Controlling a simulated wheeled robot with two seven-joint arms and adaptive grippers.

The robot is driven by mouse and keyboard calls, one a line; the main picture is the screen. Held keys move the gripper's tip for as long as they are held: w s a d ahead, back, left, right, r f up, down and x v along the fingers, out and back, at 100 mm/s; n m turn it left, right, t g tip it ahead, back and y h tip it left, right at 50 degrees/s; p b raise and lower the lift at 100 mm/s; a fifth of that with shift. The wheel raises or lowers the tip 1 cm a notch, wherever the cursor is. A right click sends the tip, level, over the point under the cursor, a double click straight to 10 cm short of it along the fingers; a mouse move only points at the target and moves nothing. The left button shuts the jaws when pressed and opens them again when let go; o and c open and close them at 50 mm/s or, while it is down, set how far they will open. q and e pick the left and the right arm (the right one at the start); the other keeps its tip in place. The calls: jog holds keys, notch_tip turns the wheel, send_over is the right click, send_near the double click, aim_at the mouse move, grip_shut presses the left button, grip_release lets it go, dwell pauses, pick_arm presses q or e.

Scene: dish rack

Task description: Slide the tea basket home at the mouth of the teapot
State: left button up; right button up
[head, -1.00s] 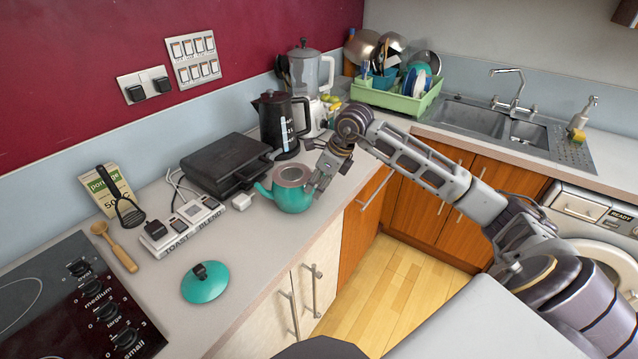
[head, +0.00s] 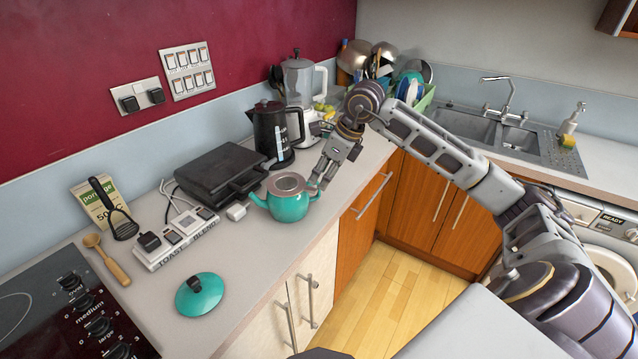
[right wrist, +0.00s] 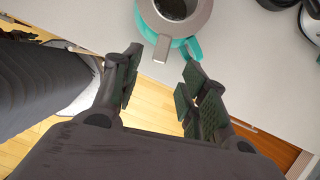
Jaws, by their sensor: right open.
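The teal teapot (head: 288,206) stands upright on the counter, and its handle side faces my right gripper. The grey tea basket (head: 287,182) shows as a wide ring at the teapot's mouth; how deep it sits I cannot tell. In the right wrist view the basket's ring (right wrist: 200,20) has a small tab pointing toward the gripper, with the teapot (right wrist: 145,24) around it. My right gripper (head: 325,180) is open and empty, just to the right of the teapot. In the wrist view its fingers (right wrist: 160,80) are spread short of the tab. My left gripper is out of view.
The teal lid (head: 200,296) lies on the counter in front. The counter's front edge is close on the right.

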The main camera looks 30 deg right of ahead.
jog(key=shift+v, duration=1.95)
